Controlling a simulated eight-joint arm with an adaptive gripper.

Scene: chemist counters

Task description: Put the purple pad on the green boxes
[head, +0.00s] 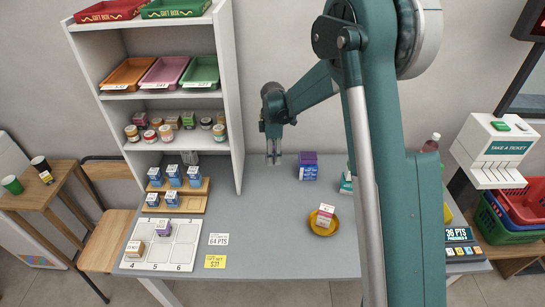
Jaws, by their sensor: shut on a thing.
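My gripper (273,158) points down over the back of the grey counter, left of the purple pad. Its fingers are close together on something too small to make out. A purple pad-like block (308,158) sits on top of blue boxes (308,173) at the back middle of the counter, apart from my gripper. Green boxes (346,184) stand to the right of them, nearer the front. My arm hides their right part.
A yellow dish (323,223) with a small white and red box (326,213) is in front. A white numbered tray (165,245) and wooden stands of blue boxes are at left. A white shelf (228,90) rises at back left.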

